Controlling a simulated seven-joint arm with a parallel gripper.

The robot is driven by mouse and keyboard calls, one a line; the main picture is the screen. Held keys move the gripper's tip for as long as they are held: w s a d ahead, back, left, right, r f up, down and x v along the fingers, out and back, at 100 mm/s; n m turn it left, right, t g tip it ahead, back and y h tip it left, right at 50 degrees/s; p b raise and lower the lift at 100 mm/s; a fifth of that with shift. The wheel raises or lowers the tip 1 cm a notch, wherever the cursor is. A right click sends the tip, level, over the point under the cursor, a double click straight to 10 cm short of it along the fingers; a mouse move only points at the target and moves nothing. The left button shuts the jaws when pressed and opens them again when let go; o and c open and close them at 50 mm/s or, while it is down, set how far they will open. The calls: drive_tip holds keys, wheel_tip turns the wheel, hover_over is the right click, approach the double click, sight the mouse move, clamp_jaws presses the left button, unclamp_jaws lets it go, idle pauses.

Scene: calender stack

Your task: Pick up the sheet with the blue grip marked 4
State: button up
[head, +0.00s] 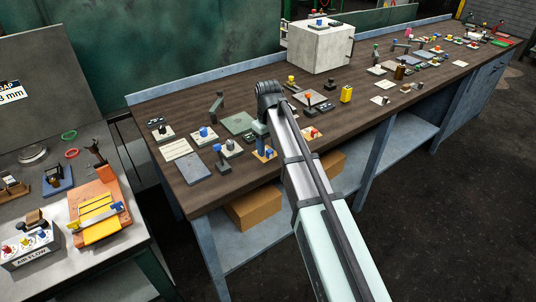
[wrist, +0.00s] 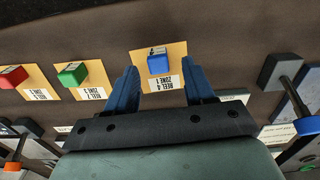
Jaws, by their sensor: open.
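The sheet marked "REEL 4 ZONE 1" (wrist: 176,50) is a small tan card with a blue block grip (wrist: 160,63). In the wrist view it lies between my two blue fingers. The sheet also shows in the head view (head: 257,157), near the front edge of the bench, partly hidden by my gripper. My gripper (wrist: 162,78) is open and empty, with one finger on each side of the sheet. In the head view my gripper (head: 262,146) points down over it. I cannot tell how high the fingertips are above the bench.
In the wrist view, a tan sheet with a green grip (wrist: 73,74) and one with a red grip (wrist: 12,77) lie to the left. A black block with a blue-knobbed lever (wrist: 285,75) stands to the right. The dark wooden bench (head: 235,190) holds many other fixtures.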

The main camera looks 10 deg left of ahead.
drive_tip(key=shift+f, duration=0.45)
drive_tip(key=shift+c, duration=0.2)
clamp_jaws()
